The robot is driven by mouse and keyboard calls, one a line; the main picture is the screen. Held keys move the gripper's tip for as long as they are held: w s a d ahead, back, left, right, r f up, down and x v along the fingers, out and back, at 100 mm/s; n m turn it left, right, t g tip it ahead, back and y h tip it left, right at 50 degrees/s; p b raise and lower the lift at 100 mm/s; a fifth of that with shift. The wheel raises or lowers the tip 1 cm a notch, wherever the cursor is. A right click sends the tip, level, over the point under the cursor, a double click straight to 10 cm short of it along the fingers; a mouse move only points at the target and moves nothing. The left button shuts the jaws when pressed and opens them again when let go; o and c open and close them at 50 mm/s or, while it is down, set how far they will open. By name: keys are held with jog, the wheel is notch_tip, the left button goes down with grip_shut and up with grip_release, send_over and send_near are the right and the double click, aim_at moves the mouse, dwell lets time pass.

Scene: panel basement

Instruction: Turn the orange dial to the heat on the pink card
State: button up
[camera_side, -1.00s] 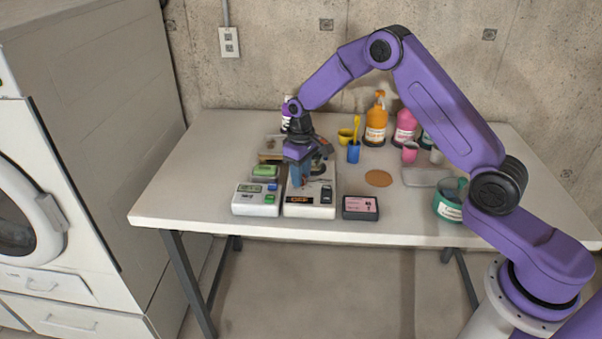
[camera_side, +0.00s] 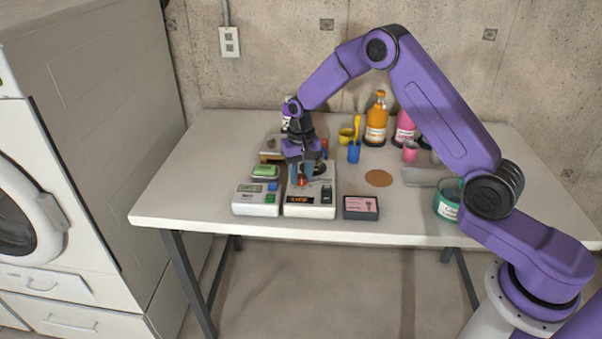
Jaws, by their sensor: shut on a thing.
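A white device (camera_side: 322,208) with a dark display showing small orange characters (camera_side: 299,200) stands near the front edge of the table. The orange dial (camera_side: 302,182) is on its top, partly hidden by my gripper (camera_side: 301,178). My gripper points down and is shut on the dial, with a blue finger on either side. The pink card (camera_side: 359,204) sits in a dark holder just right of the device. Its writing is too small to read.
A white device with green and blue buttons (camera_side: 256,199) stands close on the left. Behind are a green-topped block (camera_side: 265,172), a blue cup (camera_side: 354,153) and an orange bottle (camera_side: 376,120). A brown disc (camera_side: 378,178) lies to the right.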

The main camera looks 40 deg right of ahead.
aim_at(301, 177)
dwell(0.4)
jog(key=o, duration=1)
jog(key=shift+o, duration=0.2)
jog(key=shift+r, duration=0.1)
notch_tip(301, 177, up, 17)
jog(key=shift+r, duration=0.15)
jog(key=shift+a, duration=0.1)
